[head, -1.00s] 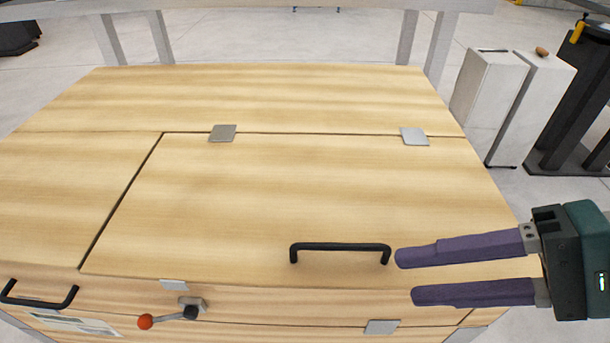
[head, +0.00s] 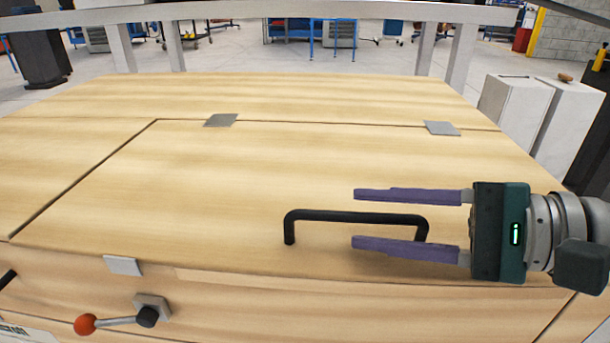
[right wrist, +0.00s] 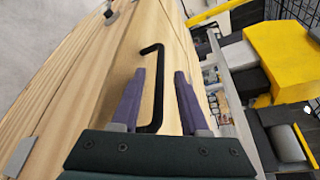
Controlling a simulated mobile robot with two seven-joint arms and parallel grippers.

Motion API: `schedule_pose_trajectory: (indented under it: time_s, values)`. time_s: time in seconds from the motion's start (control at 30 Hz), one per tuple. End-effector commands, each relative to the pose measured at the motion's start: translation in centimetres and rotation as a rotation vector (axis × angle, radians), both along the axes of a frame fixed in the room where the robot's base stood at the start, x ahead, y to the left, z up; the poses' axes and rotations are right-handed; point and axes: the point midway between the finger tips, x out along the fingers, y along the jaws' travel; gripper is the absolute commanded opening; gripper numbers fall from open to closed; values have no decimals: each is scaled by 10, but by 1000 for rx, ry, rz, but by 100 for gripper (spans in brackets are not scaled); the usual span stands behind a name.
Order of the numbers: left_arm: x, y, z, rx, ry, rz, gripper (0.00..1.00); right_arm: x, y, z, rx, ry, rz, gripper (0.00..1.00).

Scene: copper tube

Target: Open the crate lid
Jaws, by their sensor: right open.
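The wooden crate lid (head: 230,190) lies closed and flush with the crate top, with two metal hinge plates (head: 221,120) along its far edge. A black bar handle (head: 350,216) stands on the lid near its front edge. My right gripper (head: 355,218) is open, with its purple fingers on either side of the handle's right part in the head view. In the right wrist view the handle (right wrist: 159,85) runs between the spread fingers. Whether a finger touches it, I cannot tell. My left gripper is not in view.
A latch lever with a red knob (head: 85,324) sits on the crate's front face at the left. White boxes (head: 515,105) stand on the floor behind the crate at the right. The lid surface is otherwise clear.

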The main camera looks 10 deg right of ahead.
Motion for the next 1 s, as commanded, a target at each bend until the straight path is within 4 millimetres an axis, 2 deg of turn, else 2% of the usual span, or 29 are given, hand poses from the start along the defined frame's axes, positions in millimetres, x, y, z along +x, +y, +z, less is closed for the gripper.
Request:
schedule_pose_trajectory:
  time_s: [0.2, 0.53, 0.93, 1.0]
  values:
    - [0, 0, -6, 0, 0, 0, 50, 15, 22, -7, 2, 1, 1, 45]
    - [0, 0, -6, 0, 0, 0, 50, 18, 26, -7, -2, 0, 0, 45]
    - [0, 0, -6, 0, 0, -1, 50, 17, 26, -7, -2, 0, 1, 1]
    - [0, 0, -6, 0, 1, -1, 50, 17, 26, -7, -2, 0, 0, 0]
